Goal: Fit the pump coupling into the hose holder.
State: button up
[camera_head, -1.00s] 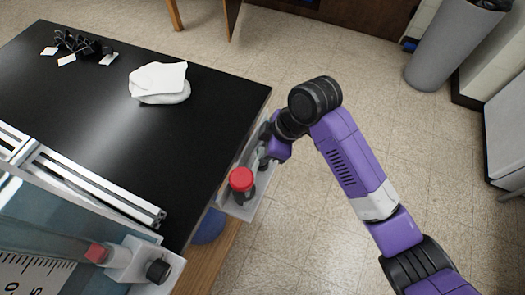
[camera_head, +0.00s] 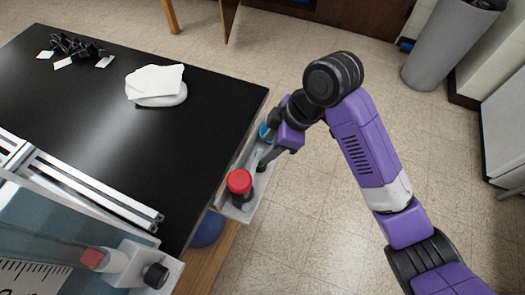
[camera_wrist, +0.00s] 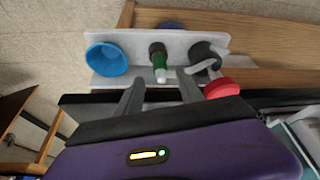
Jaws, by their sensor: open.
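A grey holder rack (camera_head: 238,213) hangs at the table's right edge; it also shows in the wrist view (camera_wrist: 120,42). In it stands a slim green and black piece with a pale tip (camera_wrist: 159,66), which may be the pump coupling; I cannot tell for sure. My gripper (camera_head: 263,164) is at the rack. In the wrist view my gripper (camera_wrist: 161,78) is open, its two fingers either side of the green piece's line, with nothing clearly held. Which part is the hose holder is not certain.
The rack also holds a blue cup (camera_wrist: 106,59) and a red-capped piece (camera_head: 240,182). A white bracket with a black knob (camera_head: 156,275) and aluminium extrusions (camera_head: 85,185) are at lower left. A white cloth (camera_head: 155,82) lies on the black table.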

jog(key=v, duration=0.6)
dwell(0.4)
